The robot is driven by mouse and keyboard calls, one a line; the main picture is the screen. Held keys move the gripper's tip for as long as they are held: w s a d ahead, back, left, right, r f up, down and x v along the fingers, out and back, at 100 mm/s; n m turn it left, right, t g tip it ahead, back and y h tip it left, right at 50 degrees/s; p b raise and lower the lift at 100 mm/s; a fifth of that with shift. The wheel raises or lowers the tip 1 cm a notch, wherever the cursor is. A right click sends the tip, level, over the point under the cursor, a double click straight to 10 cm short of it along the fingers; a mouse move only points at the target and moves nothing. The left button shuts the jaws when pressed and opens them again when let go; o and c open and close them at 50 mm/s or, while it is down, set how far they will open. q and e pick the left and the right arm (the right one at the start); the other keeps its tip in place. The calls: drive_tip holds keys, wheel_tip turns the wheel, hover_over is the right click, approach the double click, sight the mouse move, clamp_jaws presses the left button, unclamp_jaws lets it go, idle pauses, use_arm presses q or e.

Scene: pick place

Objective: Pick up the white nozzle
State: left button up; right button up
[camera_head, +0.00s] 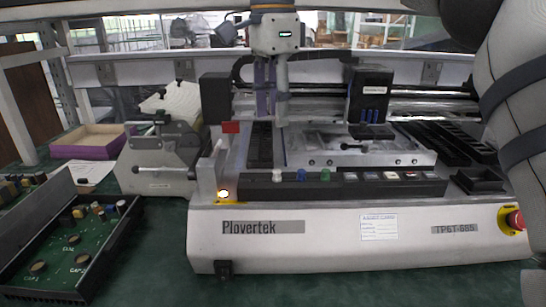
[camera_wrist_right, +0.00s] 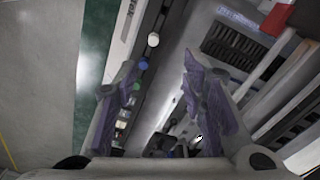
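The white nozzle (camera_head: 277,175) stands at the left end of a dark strip along the machine's front, left of a blue nozzle (camera_head: 301,174) and a green nozzle (camera_head: 325,174). In the right wrist view the white nozzle (camera_wrist_right: 153,39) shows beyond the fingertips, with the blue (camera_wrist_right: 143,64) and green (camera_wrist_right: 136,86) ones nearer the left finger. My right gripper (camera_head: 272,112) points down above the machine, higher than the white nozzle in the picture. Its purple-padded fingers (camera_wrist_right: 160,66) are apart with nothing held between them. My left gripper is in neither view.
The Plovertek machine (camera_head: 330,232) fills the middle, with a black block (camera_head: 370,98) and a red tab (camera_head: 231,127) standing up from it. A circuit board tray (camera_head: 70,250) lies at the left. A red stop button (camera_head: 516,220) is at the right front.

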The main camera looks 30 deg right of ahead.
sight(277, 171)
drive_tip(key=f, duration=0.7)
drive_tip(key=s+f+p, duration=0.1)
drive_tip(key=f, duration=0.3)
drive_tip(key=shift+f, duration=0.1)
drive_tip(key=c, duration=0.9)
